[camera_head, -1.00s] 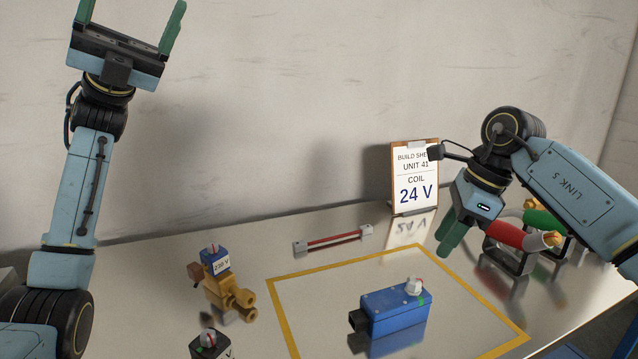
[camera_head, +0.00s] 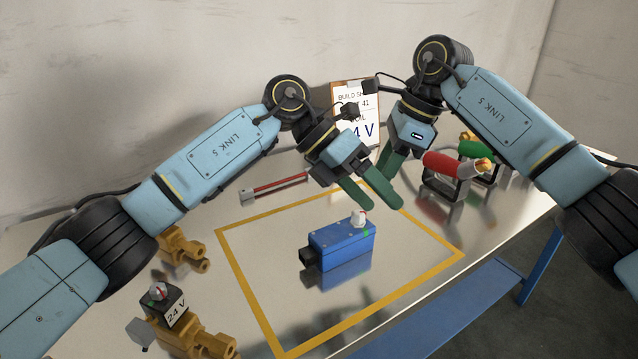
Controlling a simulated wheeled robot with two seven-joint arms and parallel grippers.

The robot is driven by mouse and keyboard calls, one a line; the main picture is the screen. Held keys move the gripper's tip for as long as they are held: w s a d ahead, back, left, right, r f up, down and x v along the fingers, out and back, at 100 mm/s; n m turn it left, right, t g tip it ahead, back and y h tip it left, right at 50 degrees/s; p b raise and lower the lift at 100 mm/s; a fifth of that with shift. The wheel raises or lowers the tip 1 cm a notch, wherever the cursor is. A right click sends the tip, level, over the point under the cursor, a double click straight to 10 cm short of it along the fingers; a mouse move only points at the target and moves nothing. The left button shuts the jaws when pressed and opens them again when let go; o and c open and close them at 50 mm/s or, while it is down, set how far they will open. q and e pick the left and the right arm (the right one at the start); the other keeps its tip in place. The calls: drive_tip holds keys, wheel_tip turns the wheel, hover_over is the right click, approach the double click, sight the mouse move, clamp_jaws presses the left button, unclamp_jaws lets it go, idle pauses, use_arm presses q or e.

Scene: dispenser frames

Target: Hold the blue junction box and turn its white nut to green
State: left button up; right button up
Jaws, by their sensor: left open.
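The blue junction box (camera_head: 343,248) lies on the shiny table inside a yellow outlined square. Its white nut (camera_head: 358,217) stands on top near the right end, with a red mark on it. A green mark (camera_head: 366,233) is on the box beside the nut. My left gripper (camera_head: 377,202) is open and empty, its green fingers above and just behind the nut, apart from it. My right gripper (camera_head: 394,171) is behind the left one, pointing down. Its fingers are partly hidden, and I cannot tell its opening.
A brass valve with a 24 V coil (camera_head: 163,303) stands front left; another brass valve (camera_head: 181,247) is behind it. A red-handled tool (camera_head: 444,166) and a green one (camera_head: 476,149) rest on stands at right. A build sheet (camera_head: 352,100) stands at the back.

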use_arm(q)
drive_tip(key=w+a+f+t+y, duration=0.1)
drive_tip(key=a+f+y, duration=0.2)
drive_tip(key=y, duration=0.2)
drive_tip(key=t+y, duration=0.2)
drive_tip(key=y, duration=0.2)
approach(319, 239)
wheel_tip(319, 239, down, 13)
drive_tip(key=shift+d+r, duration=0.15)
drive_tip(key=shift+r, duration=0.05)
drive_tip(key=c, duration=1.2)
